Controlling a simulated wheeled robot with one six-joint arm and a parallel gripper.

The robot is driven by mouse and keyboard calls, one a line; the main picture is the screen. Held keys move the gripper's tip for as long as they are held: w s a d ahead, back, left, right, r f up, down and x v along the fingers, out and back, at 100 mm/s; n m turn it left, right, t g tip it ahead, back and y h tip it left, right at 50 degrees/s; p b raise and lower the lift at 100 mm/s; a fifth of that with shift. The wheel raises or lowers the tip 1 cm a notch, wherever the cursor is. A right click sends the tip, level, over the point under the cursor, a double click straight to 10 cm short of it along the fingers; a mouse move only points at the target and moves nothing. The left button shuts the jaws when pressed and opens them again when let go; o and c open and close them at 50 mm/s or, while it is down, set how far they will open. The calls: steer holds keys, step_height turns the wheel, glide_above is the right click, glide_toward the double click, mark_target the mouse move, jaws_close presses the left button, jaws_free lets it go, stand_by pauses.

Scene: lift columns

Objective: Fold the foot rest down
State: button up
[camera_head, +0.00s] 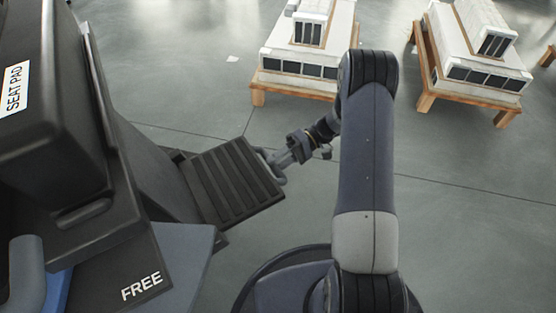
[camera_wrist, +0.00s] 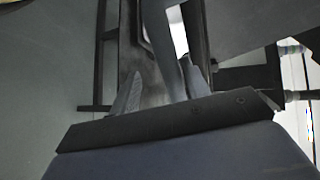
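The foot rest (camera_head: 233,183) is a black ribbed plate that juts out to the right from the dark seat unit in the head view. A grey loop handle (camera_head: 272,166) is at its outer edge. My gripper (camera_head: 281,160) is at this handle, reaching in from the right. In the wrist view a grey curved bar (camera_wrist: 168,45) runs down between the two fingers of my gripper (camera_wrist: 162,90). The bar lies close to the right finger, with a gap to the left finger, so the fingers look apart around it. Firm contact cannot be made out.
The seat unit, with a block labelled SEAT PAD (camera_head: 50,105) and a panel labelled FREE (camera_head: 115,275), fills the left side. Two white model buildings on wooden stands (camera_head: 290,86) (camera_head: 470,92) stand at the back. The grey floor between is clear.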

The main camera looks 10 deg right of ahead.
steer(key=shift+w+r, duration=0.1)
steer(key=shift+r, duration=0.05)
steer(key=shift+d, duration=0.1)
steer(key=p+v, duration=0.2)
steer(key=v, duration=0.8)
steer(key=shift+d, duration=0.3)
steer(key=shift+w+a, duration=0.1)
steer(key=b+x, duration=0.1)
steer(key=x, duration=0.9)
steer(key=shift+a+r, duration=0.2)
steer(key=shift+r, duration=0.2)
